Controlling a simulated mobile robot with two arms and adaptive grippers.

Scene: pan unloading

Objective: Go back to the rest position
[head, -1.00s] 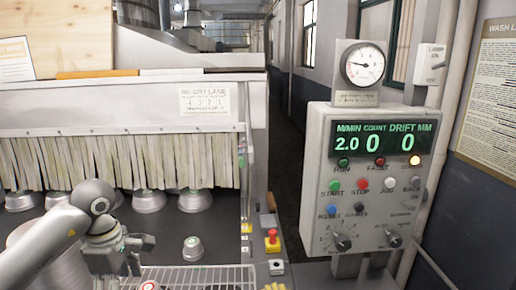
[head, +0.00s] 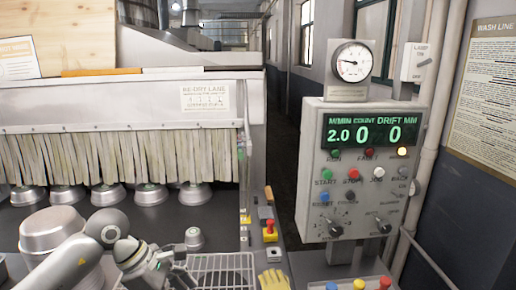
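My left gripper (head: 178,272) is at the lower left of the head view, tilted to the right. Its fingers look apart, with nothing seen between them. It is over the left end of a white wire rack, in front of a small metal pan (head: 194,239) that stands apart from it on the dark belt. A large metal pan (head: 48,230) stands behind my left arm, which hides its lower right part. My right gripper is not in view.
Several metal pans (head: 150,194) stand upside down under the strip curtain (head: 120,158). The wire rack (head: 225,262) and a yellow glove (head: 273,280) are at the front. A control panel (head: 358,175) stands at right; a red stop button (head: 270,226) sits beside the belt.

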